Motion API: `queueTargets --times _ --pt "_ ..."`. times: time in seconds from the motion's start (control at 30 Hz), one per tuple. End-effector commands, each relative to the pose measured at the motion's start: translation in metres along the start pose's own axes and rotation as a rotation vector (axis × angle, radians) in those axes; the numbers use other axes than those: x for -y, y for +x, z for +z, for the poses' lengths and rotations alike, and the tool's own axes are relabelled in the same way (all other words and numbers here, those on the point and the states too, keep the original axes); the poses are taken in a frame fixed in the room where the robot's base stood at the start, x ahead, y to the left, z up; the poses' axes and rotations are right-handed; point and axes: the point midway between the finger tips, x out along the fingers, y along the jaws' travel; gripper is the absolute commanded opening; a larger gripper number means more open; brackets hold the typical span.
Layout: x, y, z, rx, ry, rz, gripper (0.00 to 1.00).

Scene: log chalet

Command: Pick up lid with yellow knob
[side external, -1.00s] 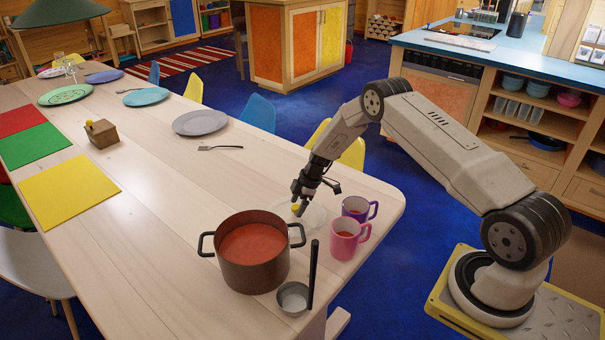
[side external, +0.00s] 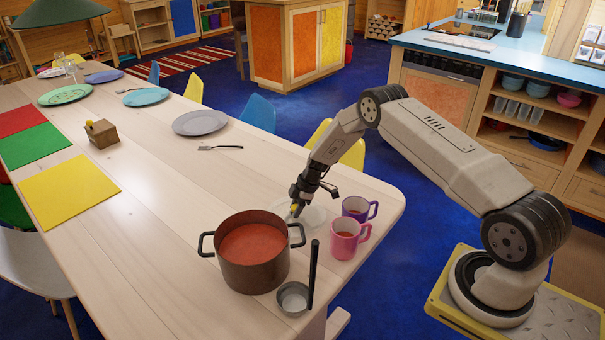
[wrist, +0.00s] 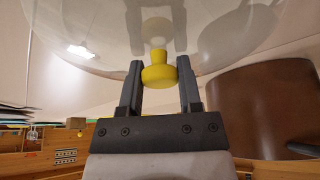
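The lid is clear glass and lies on the table beside the pot; in the side view its rim shows (side external: 318,218), and in the wrist view it fills the top (wrist: 90,35). Its yellow knob (wrist: 158,75) stands between the fingers of my gripper (wrist: 160,88). The fingers are apart, one on each side of the knob; narrow gaps seem to show, though contact on the right side is hard to tell. In the side view my gripper (side external: 296,208) points down at the lid and mostly hides the knob.
A brown pot of red soup (side external: 255,268) stands close on the left. A purple mug (side external: 356,209) and a pink mug (side external: 345,243) stand close on the right. The table behind is clear up to a fork (side external: 220,148).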

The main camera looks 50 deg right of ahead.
Motion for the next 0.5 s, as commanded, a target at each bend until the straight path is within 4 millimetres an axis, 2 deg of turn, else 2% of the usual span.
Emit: queueTargets --times 0.5 --pt "-0.0010 -0.0036 -0.0018 -0.001 -0.001 0.002 0.00"
